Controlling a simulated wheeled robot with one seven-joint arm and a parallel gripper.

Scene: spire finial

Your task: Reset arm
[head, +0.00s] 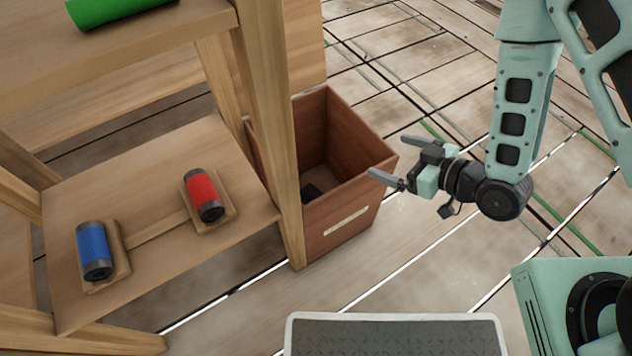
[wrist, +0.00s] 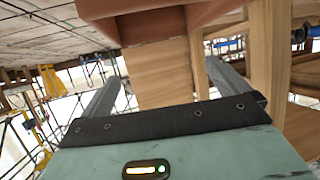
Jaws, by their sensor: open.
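My gripper (head: 388,158) is open, with nothing between its fingers. In the head view it is just to the right of a reddish-brown wooden box (head: 345,226), its fingertips close to the box's right rim. I cannot tell whether the fingertips touch it. In the wrist view both fingers of my gripper (wrist: 160,82) are spread apart, with the reddish-brown box (wrist: 165,22) beyond them at the top. My arm reaches in from the upper right of the head view.
A wooden shelf unit (head: 150,165) stands on the left. Its lower shelf holds a red cylinder (head: 204,194) and a blue cylinder (head: 94,250) on wooden cradles. A green cylinder (head: 110,8) lies on the upper shelf. A small dark object (head: 311,192) lies in the box. The plank floor (head: 440,240) looks clear.

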